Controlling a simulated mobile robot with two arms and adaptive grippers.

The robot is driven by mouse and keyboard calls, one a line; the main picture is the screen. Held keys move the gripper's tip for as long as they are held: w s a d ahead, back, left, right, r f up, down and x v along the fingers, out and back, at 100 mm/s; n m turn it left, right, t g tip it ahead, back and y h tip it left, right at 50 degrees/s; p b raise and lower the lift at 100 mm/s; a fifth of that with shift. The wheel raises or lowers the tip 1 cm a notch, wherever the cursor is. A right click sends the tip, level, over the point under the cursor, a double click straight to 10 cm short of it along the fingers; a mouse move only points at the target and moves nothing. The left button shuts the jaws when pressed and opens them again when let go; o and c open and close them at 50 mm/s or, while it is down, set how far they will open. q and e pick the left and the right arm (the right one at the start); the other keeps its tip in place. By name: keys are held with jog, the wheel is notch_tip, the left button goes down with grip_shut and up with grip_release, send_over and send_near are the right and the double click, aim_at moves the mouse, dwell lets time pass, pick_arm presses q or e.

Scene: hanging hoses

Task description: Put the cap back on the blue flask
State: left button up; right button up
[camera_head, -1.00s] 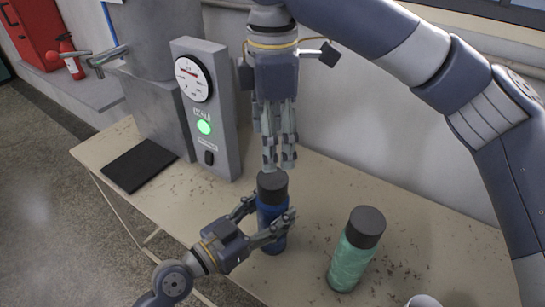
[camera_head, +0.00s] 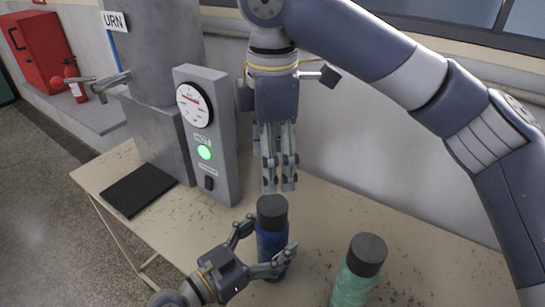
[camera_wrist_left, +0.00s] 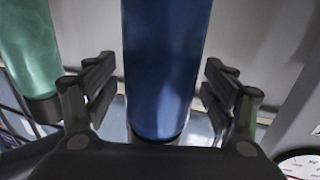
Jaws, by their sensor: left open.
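The blue flask (camera_head: 270,243) stands upright on the table with a dark cap (camera_head: 272,207) at its top. My left gripper (camera_head: 262,254) is open, with a finger on each side of the flask body. In the left wrist view the blue flask (camera_wrist_left: 165,65) fills the middle, between the open fingers (camera_wrist_left: 158,95); its dark end is mostly cut off by the gripper. My right gripper (camera_head: 280,188) points down just above the cap, its fingers close together. Contact with the cap is not clear.
A green flask (camera_head: 353,285) with a dark cap stands to the right, and also shows in the left wrist view (camera_wrist_left: 28,50). A grey gauge panel (camera_head: 212,130) with a green light stands behind to the left. A black mat (camera_head: 138,189) lies on the table (camera_head: 105,168).

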pick_arm(q)
jog(key=v, duration=1.1)
jog(key=shift+s+a, duration=0.2)
jog(key=shift+s, duration=0.05)
dwell(0.3)
